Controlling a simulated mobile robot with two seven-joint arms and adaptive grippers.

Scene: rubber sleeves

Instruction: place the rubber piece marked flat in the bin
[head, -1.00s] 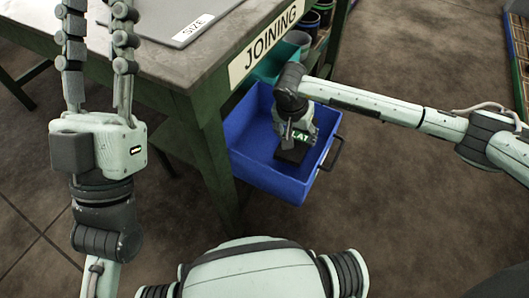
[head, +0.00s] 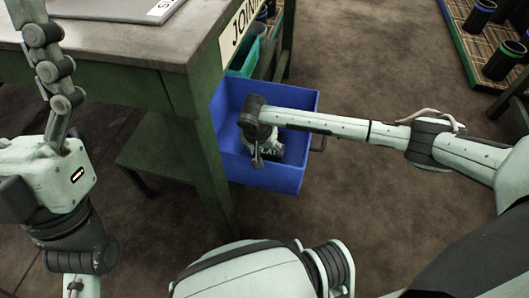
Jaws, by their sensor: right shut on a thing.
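The blue bin (head: 270,176) stands on the floor beside the bench leg. My right gripper (head: 258,157) is down inside the bin and shut on the dark rubber piece (head: 272,158).
The bench (head: 150,45) carries a grey board and a "JOINING" sign on its edge. A teal bin (head: 243,60) sits behind the blue bin. Racks with dark sleeves (head: 480,18) stand at the upper right. The floor right of the bin is clear.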

